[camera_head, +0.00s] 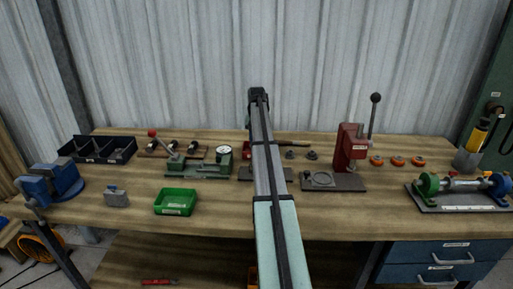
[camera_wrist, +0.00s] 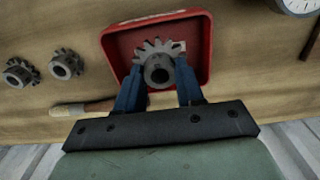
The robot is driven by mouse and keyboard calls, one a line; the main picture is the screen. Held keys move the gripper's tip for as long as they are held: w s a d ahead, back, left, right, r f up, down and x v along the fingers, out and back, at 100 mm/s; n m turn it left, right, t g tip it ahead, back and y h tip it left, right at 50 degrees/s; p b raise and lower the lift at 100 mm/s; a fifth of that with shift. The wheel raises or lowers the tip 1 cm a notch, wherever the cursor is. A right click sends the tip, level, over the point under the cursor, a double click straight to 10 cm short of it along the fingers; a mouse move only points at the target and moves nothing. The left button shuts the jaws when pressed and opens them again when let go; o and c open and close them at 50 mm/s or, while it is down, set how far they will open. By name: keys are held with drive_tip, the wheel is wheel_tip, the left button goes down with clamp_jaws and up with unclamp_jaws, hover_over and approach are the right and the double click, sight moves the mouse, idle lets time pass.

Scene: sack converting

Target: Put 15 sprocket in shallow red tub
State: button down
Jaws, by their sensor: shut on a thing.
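My gripper (camera_wrist: 158,78) is shut on a dark grey toothed sprocket (camera_wrist: 157,64), its blue fingers on either side of the hub. The sprocket is over the shallow red tub (camera_wrist: 198,24), within its rim in the wrist view; I cannot tell whether it touches the floor. Only a sliver of the tub (camera_head: 246,149) shows left of my arm in the head view, and my gripper is hidden there. Two more sprockets (camera_wrist: 65,64) (camera_wrist: 20,72) lie on the bench beside the tub; they also show right of my arm in the head view (camera_head: 290,154) (camera_head: 312,155). No number is legible on them.
A wooden handle (camera_wrist: 85,108) lies close to the tub. A red press (camera_head: 351,148) stands right, with orange parts (camera_head: 397,161) beyond it. A green fixture with a dial (camera_head: 213,163) stands left, with a green bin (camera_head: 175,202) in front. The bench front centre-left is clear.

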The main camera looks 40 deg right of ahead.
drive_tip(key=shift+f, duration=1.95)
drive_tip(key=shift+f, duration=0.1)
drive_tip(key=c, duration=0.7)
unclamp_jaws()
wheel_tip(320, 180, up, 12)
